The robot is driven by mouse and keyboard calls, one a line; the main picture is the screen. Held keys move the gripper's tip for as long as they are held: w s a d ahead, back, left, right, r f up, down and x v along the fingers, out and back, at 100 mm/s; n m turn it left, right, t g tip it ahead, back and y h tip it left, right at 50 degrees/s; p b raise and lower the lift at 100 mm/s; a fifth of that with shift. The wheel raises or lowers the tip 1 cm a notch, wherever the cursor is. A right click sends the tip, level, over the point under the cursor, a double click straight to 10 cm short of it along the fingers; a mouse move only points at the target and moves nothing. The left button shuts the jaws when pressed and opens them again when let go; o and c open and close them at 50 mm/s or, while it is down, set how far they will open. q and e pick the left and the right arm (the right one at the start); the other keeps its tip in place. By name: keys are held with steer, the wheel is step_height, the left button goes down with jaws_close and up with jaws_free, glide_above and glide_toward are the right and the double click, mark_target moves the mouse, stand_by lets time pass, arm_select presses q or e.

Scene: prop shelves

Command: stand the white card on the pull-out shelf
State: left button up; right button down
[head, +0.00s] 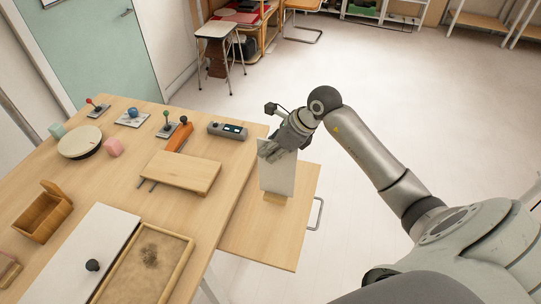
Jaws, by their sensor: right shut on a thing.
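The white card (277,179) is upright above the pull-out shelf (268,234), which extends from the right side of the wooden table. My right gripper (270,151) is shut on the card's top edge. A small wooden block (275,198) shows at the card's lower edge; I cannot tell whether the card sits in it or only touches it. The gripper covers the card's top. My left gripper is not in view.
On the table (207,176) are a wooden board (180,171), a dark device with a display (228,130), several joysticks, an open wooden box (42,214) and a sand tray (145,270). The front of the shelf is bare. A metal handle (317,214) juts from its right edge.

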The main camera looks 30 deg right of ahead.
steer(key=shift+w+d+f+p, duration=0.15)
steer(key=shift+f+p, duration=0.3)
steer(key=shift+f, duration=0.65)
steer(key=shift+w+d+f+p, duration=0.15)
steer(key=shift+f+p, duration=0.25)
steer(key=shift+f, duration=0.65)
steer(key=c, duration=1.6)
jaws_free()
steer(key=shift+b+v, duration=1.35)
steer(key=shift+v, duration=4.8)
